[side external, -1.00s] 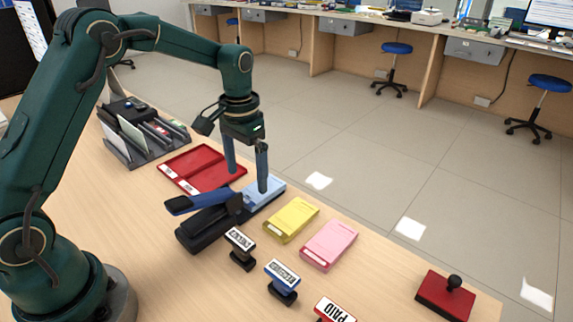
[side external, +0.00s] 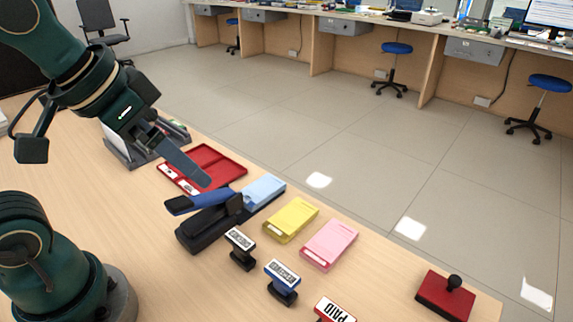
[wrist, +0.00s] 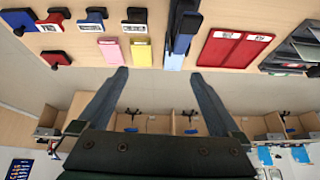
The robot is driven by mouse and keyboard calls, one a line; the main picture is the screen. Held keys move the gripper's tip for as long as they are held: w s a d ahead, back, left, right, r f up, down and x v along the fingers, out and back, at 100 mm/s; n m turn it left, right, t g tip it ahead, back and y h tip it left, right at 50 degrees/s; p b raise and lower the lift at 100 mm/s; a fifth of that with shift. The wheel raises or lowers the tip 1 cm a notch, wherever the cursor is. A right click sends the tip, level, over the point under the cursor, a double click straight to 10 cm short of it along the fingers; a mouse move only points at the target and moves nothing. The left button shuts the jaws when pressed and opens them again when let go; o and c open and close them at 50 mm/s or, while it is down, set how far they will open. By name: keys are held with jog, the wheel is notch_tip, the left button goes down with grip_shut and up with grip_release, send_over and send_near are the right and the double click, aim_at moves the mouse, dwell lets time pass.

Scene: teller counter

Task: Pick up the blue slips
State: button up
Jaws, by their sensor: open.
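The blue slips (side external: 264,191) lie as a light-blue pad on the counter, just beyond the stapler; they also show in the wrist view (wrist: 174,60). The black stapler with a blue arm (side external: 195,228) is close against their near end; it shows in the wrist view too (wrist: 184,30). My gripper (side external: 205,181) is tilted, over the red tray, to the left of and apart from the slips. In the wrist view my gripper (wrist: 159,75) is open, its two fingers wide apart with nothing between them. One finger is hidden in the side view.
The red tray (side external: 226,163) lies open behind the stapler. Yellow slips (side external: 291,219) and pink slips (side external: 329,244) lie right of the blue ones. Stamps (side external: 282,281), a red ink pad (side external: 444,296) and a grey organizer (side external: 122,150) stand around. Bare counter is at the front left.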

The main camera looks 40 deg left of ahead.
jog(key=shift+n, duration=0.3)
jog(key=s+f, duration=0.3)
jog(key=shift+s+d+f, duration=0.1)
jog(key=shift+s+f, duration=0.1)
jog(key=shift+f, duration=0.05)
